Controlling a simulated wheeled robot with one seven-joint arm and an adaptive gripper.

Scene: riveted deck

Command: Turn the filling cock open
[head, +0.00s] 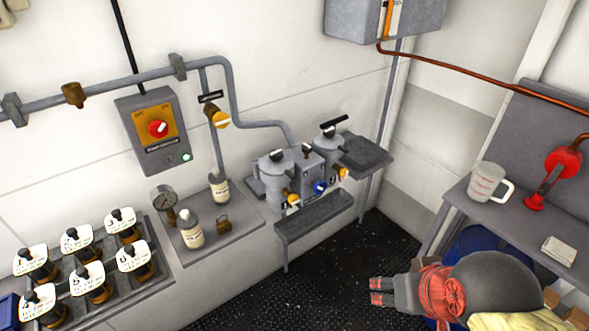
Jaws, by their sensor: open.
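Several cocks show in the head view, and I cannot read a label that tells which is the filling cock. One yellow-handled cock (220,118) sits on the vertical pipe on the wall. Two more, a left yellow cock (292,199) and a right yellow cock (342,174), are on the fronts of the grey canisters, with a blue knob (319,187) between them. My gripper (376,291) is at the lower right, over the dark deck. Its red-tipped fingers point left, open and empty, apart from all the cocks.
A low grey step (314,222) stands before the canisters. Bottles and a gauge (165,197) stand on the grey ledge at left, beside a rack (152,270) of labelled bottles. A measuring jug (489,183) and red fitting (562,163) are on the right bench. The deck (320,270) between is clear.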

